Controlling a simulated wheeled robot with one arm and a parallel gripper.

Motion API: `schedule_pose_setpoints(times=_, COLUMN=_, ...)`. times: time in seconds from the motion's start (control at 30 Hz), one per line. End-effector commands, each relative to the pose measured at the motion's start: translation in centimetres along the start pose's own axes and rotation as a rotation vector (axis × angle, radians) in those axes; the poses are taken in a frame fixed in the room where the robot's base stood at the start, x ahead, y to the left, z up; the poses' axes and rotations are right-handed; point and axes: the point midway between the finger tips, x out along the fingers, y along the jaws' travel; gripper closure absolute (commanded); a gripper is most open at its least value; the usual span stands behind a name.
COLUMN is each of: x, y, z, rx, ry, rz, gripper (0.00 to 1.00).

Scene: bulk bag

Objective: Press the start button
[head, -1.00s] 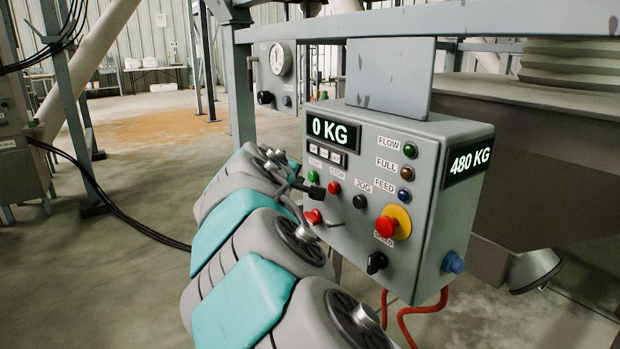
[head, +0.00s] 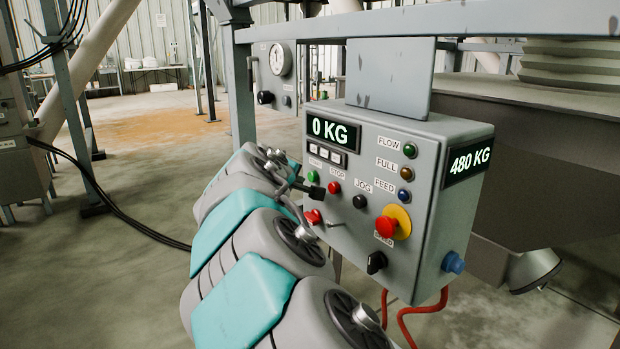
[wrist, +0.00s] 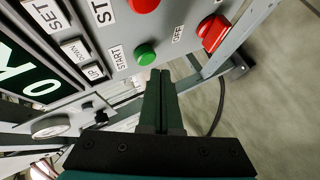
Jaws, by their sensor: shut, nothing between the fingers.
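The green start button (head: 312,177) is on the left of the grey control box's front, under its START label. It also shows in the wrist view (wrist: 145,54), with the label beside it. My gripper (head: 318,191) is in front of the panel, close by the button. In the wrist view my gripper's fingers (wrist: 160,74) are together and empty, with the tips just below and right of the button. I cannot tell whether they touch the panel. The button face is uncovered in the wrist view.
The red stop button (head: 334,187) and black jog button (head: 359,201) are to the right. A red emergency stop (head: 387,227) on yellow and a red switch (head: 313,216) sit lower. The displays read 0 KG (head: 330,130) and 480 KG (head: 469,161). A steel beam (head: 430,22) runs above.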

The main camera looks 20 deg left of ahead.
Motion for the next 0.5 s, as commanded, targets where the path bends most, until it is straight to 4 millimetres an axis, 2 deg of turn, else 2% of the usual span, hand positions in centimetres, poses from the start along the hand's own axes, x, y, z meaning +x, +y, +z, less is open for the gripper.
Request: schedule_pose_setpoints(times=0.5, x=0.42, y=0.33, z=0.34, rx=0.001, ry=-0.001, rz=-0.001, gripper=1.0)
